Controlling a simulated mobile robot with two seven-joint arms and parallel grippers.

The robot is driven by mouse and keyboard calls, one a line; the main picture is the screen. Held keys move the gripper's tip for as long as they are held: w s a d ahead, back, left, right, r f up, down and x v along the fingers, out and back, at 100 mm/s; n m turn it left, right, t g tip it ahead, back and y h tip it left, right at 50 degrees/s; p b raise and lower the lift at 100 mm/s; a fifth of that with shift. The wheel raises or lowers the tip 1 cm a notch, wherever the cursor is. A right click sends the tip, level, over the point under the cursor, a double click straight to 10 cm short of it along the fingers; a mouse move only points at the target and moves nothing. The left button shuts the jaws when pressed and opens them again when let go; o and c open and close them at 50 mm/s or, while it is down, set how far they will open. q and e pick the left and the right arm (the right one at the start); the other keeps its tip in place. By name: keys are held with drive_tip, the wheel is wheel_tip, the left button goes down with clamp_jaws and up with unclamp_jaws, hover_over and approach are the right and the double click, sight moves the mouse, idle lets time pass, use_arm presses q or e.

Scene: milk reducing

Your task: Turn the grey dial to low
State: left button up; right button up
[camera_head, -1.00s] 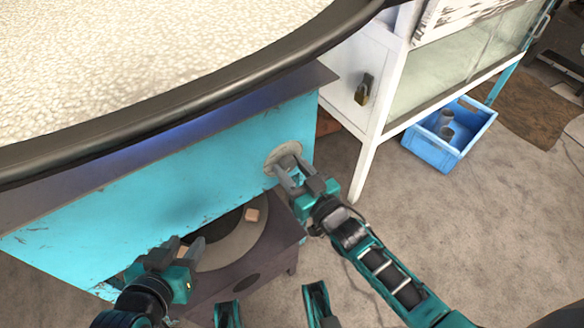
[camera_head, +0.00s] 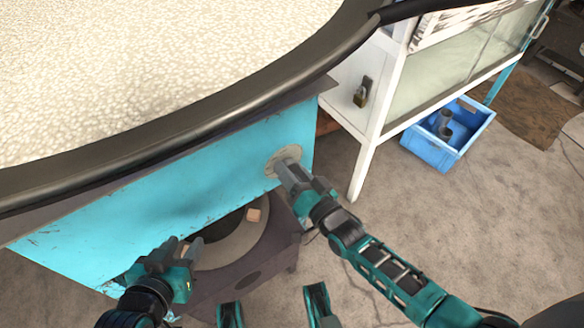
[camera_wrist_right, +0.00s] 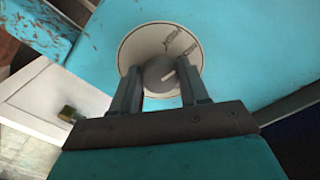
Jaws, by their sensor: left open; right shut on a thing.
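The grey dial (camera_wrist_right: 158,72) sits on a round pale plate (camera_wrist_right: 133,42) on the turquoise stove panel (camera_head: 220,150). The dial has a short light pointer mark on its face. Dark lettering shows on the plate's upper right in the right wrist view, too blurred to read for sure. My right gripper (camera_wrist_right: 161,85) is shut on the dial, one finger on each side. In the head view the right gripper (camera_head: 284,172) hides most of the dial, and the plate (camera_head: 283,154) shows around it. My left gripper (camera_head: 184,246) is open and empty, low in front of the panel.
A large pan (camera_head: 150,60) of pale bubbly liquid with a dark rim overhangs the panel. A dark low stand with a round top (camera_head: 235,245) is below. A white cabinet (camera_head: 345,85) and a blue crate (camera_head: 430,150) stand to the right, with open floor in front.

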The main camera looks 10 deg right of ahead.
drive_tip(key=m, duration=0.8)
drive_tip(key=shift+m, duration=0.4)
idle(0.4)
drive_tip(key=o, duration=1)
drive_tip(key=shift+o, duration=0.2)
drive_tip(key=shift+s+r, duration=0.1)
drive_tip(key=shift+s, duration=0.05)
